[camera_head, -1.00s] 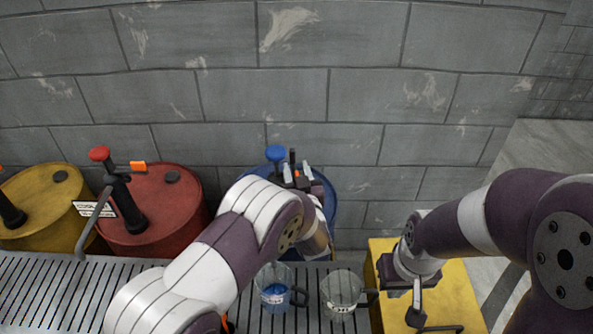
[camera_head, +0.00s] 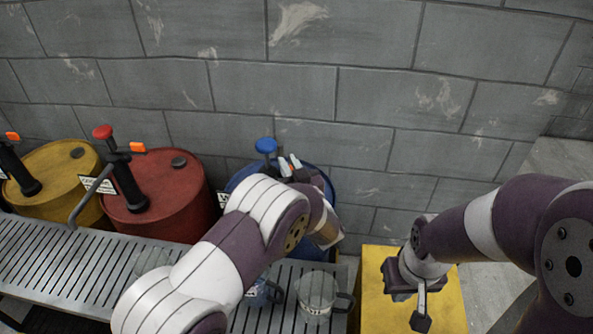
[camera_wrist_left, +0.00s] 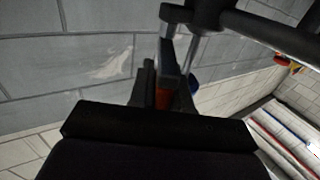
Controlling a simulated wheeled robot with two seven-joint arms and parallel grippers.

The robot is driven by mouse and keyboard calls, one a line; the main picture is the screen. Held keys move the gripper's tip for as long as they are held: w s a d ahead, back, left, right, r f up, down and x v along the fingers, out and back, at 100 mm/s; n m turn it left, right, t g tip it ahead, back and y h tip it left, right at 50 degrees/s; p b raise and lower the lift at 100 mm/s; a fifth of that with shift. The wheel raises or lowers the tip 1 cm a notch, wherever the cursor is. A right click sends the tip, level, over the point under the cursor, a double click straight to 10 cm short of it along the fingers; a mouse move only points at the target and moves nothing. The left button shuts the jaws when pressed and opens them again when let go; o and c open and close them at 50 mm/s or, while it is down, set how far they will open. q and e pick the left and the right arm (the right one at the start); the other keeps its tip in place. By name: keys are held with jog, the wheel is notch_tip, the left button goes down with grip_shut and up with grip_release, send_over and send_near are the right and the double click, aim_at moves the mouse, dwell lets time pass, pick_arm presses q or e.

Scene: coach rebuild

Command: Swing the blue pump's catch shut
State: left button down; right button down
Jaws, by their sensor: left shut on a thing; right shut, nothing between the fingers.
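The blue pump's round knob (camera_head: 265,146) stands above the blue drum (camera_head: 238,181), at the back against the wall. My left gripper (camera_head: 293,167) is beside the pump head, on its right. It is shut on the orange catch, which shows between the fingers in the left wrist view (camera_wrist_left: 163,98). The blue knob (camera_wrist_left: 194,86) is partly hidden there behind the fingers. My left arm hides most of the pump body and drum in the head view. My right gripper (camera_head: 420,312) is shut and empty, pointing down over the yellow surface.
A red drum (camera_head: 180,215) and a yellow drum (camera_head: 60,170) with their own pumps stand at the left. A slatted metal rack (camera_head: 65,255) runs in front. A clear jug (camera_head: 317,292) stands on it, and another jug with blue liquid (camera_head: 258,294) is partly hidden by my arm.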

pick_arm(q)
jog(key=shift+d+f+n+g+y+b, duration=0.2)
jog(key=shift+d+n+g+y+b, duration=0.15)
jog(key=shift+y, duration=0.25)
jog(key=shift+w+n+g+y+b, duration=0.2)
jog(key=shift+n+g+y+b, duration=0.5)
jog(key=shift+n+y, duration=0.45)
jog(key=shift+w+d+r+n+g+y+b, duration=0.1)
jog(key=shift+w+d+n+g+y+b, duration=0.05)
jog(key=shift+n+g+y+b, duration=0.75)
jog(key=shift+w+d+n+g+y+b, duration=0.2)
jog(key=shift+n+g+y+b, duration=0.6)
jog(key=shift+g, duration=0.35)
jog(key=shift+w+d+r+n+g+y+b, duration=0.1)
jog(key=shift+w+n+g+y+b, duration=0.05)
jog(key=shift+n+g+y+b, duration=0.75)
jog(key=c, duration=1.2)
grip_release()
jog(key=shift+o, duration=0.2)
